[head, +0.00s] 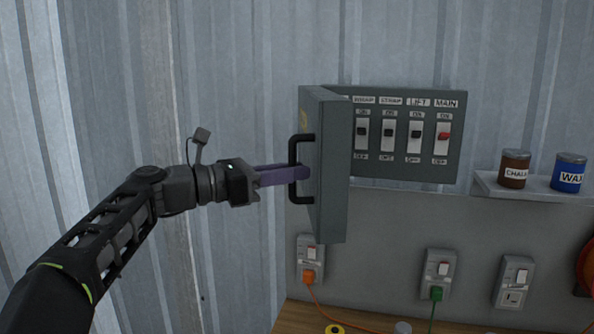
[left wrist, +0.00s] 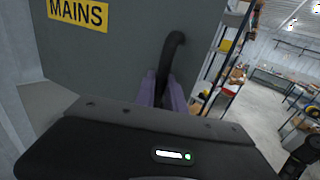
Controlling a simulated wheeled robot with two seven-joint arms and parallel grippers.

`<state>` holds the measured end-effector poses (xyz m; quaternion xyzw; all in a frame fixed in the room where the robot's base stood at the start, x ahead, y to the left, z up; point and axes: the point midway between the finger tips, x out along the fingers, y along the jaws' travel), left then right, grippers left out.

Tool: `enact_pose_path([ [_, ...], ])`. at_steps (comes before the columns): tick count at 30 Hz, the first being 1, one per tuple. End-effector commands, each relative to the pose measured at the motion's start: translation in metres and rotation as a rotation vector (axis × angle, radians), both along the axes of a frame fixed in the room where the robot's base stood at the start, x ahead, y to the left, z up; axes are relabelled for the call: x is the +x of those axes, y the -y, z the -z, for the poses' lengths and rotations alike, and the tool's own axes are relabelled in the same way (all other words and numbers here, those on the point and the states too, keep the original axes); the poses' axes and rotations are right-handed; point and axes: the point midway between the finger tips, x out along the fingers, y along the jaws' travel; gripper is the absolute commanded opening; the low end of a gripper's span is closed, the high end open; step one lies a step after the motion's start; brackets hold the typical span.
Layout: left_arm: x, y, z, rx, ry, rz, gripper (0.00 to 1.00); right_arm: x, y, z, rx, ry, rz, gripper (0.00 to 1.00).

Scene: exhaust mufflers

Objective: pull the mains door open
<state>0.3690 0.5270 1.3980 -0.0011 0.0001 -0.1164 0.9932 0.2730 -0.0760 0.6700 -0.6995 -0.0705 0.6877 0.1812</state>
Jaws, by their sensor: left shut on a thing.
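The grey mains door (head: 333,170) stands swung out from the switch panel (head: 408,171), hinged on the panel's left side. Its black bar handle (head: 292,170) is on the outer face. My left gripper (head: 303,173) comes in from the left with its purple fingers shut on the handle. In the left wrist view the fingers (left wrist: 164,92) are around the dark handle (left wrist: 171,50), beside the yellow MAINS label (left wrist: 78,13) on the door (left wrist: 118,45). The panel shows several labelled switches, with a red MAIN switch (head: 444,136) at the right. My right gripper is out of view.
A shelf (head: 530,188) at the right holds a brown CHALK tin (head: 515,169) and a blue WAX tin (head: 568,173). Below are sockets with an orange plug (head: 308,277) and a green plug (head: 437,293), above a wooden bench (head: 300,318). The corrugated wall is bare at left.

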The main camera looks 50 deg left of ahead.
Motion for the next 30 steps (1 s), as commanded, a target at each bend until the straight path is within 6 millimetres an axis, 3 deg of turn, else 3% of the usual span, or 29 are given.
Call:
enact_pose_path([
  [6, 0.000, -0.001, -0.001, -0.001, 0.001, -0.004, 0.00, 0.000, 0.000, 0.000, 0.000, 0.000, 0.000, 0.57],
  [7, 0.000, -0.001, -0.001, -0.001, 0.001, -0.004, 0.15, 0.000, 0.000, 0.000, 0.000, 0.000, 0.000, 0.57],
  [15, 0.000, 0.000, 0.000, 0.000, 0.001, -0.003, 0.36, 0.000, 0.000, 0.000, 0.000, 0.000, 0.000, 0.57],
  [24, -0.002, -0.001, 0.000, 0.001, 0.001, -0.002, 0.36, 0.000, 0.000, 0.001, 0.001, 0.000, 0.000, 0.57],
  [30, -0.023, -0.006, 0.001, 0.001, 0.002, -0.004, 0.36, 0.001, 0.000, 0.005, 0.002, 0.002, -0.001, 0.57],
])
